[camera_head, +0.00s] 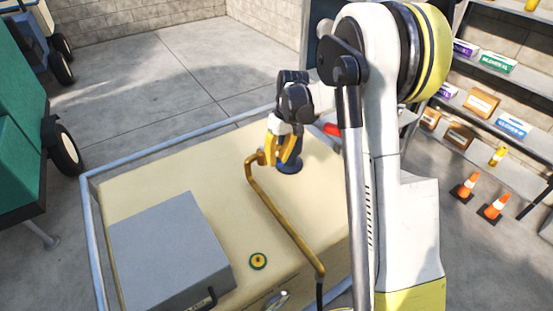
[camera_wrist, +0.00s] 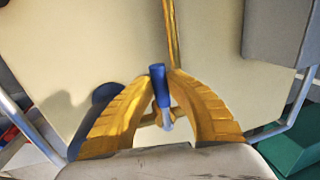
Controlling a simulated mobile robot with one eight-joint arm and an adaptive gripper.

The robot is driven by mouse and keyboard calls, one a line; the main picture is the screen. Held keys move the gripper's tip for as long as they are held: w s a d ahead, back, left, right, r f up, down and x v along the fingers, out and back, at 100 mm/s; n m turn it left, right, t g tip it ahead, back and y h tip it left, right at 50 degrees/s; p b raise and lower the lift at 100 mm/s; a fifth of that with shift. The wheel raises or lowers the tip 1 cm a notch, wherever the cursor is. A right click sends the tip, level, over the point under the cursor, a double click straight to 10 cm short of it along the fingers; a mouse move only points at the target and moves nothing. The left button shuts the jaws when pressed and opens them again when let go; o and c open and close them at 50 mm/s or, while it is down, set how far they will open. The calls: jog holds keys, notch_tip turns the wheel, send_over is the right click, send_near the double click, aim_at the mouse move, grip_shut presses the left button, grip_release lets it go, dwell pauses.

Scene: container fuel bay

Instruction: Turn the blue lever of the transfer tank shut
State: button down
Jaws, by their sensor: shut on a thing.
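The transfer tank (camera_head: 150,195) is a cream-coloured box with a pale blue rail around its top. The blue lever (camera_wrist: 158,86) shows in the wrist view as a short blue handle with a lighter metal part below it. My gripper (camera_wrist: 163,78) is shut on the lever, with its yellow fingers on both sides of it. In the head view my gripper (camera_head: 283,158) is at the far end of the brass pipe (camera_head: 283,222), above the tank top. There my fingers and wrist largely hide the lever.
A round dark blue fitting (camera_head: 289,167) is close beside my gripper. Shelves with boxes (camera_head: 512,125) and orange cones (camera_head: 466,186) stand to the right. Open floor (camera_head: 150,85) lies behind the tank.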

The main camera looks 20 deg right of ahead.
jog(key=c, duration=1.3)
grip_release()
jog(key=shift+d, duration=0.1)
notch_tip(320, 180, up, 12)
jog(key=d, duration=0.2)
jog(key=shift+w+d+f, duration=0.15)
jog(key=shift+w, duration=0.1)
